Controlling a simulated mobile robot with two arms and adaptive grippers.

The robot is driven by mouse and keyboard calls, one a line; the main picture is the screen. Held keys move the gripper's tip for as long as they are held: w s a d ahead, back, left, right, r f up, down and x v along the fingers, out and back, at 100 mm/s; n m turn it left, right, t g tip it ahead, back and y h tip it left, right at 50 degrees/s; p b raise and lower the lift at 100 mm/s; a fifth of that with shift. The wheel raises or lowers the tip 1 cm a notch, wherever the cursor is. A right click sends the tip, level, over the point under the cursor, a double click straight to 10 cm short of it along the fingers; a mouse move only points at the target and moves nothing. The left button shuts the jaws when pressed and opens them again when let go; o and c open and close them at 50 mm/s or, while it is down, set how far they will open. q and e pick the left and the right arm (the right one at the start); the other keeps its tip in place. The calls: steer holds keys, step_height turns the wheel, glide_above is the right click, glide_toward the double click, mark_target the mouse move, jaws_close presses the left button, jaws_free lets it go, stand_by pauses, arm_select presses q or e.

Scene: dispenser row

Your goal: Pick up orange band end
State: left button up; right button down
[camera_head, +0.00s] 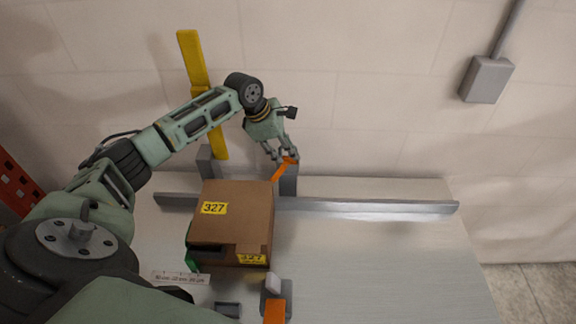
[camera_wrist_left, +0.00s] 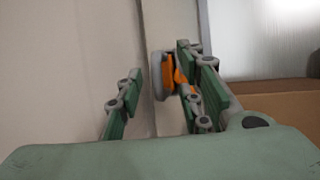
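The orange band end (camera_head: 280,172) shows at the top of a grey post (camera_head: 290,184) behind the cardboard box. My left gripper (camera_head: 281,154) is over this post, pointing down, with its fingertips close to the orange band. In the left wrist view, the fingers stand apart. The orange band (camera_wrist_left: 169,72) lies between them, nearer the right finger, against a rounded grey part. The right finger hides part of the band, and I cannot tell whether it touches. My right gripper is not in view.
A cardboard box (camera_head: 232,212) marked 327 stands on the pale table (camera_head: 380,260). A tall yellow band (camera_head: 193,60) rises beside another grey post (camera_head: 207,163). A second orange piece (camera_head: 275,312) is at the front. A metal rail (camera_head: 370,206) runs along the back. The table's right side is clear.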

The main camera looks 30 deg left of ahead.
arm_select(q)
steer(key=shift+c, duration=0.6)
steer(key=c, duration=0.7)
jaws_close()
steer(key=shift+r, duration=0.1)
